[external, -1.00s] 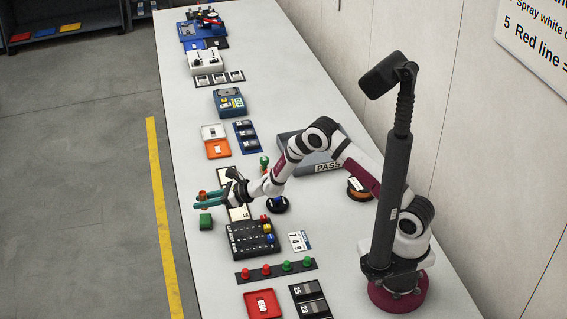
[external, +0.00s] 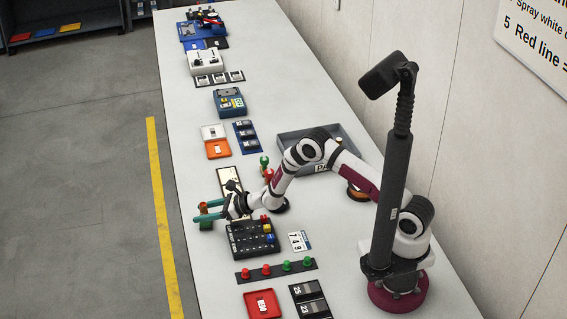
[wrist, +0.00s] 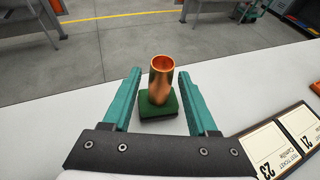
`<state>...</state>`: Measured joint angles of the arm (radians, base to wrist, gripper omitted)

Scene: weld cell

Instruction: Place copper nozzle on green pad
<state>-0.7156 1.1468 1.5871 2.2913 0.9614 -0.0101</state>
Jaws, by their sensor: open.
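The copper nozzle (wrist: 161,78) is an open-topped tube standing upright on the green pad (wrist: 158,111), a small green block on the white table. In the external view the nozzle (external: 203,208) shows between the teal fingers, and the pad (external: 206,226) is mostly hidden under them. My gripper (wrist: 159,75) is open, with one finger on each side of the nozzle and a visible gap on both sides. My gripper also shows in the external view (external: 205,210).
A ticket board (wrist: 285,140) lies close to my gripper's right in the wrist view. A black keypad tray (external: 252,240) sits nearby on the table. The table's edge is just beyond the pad, with the floor and its yellow line (external: 160,200) past it.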

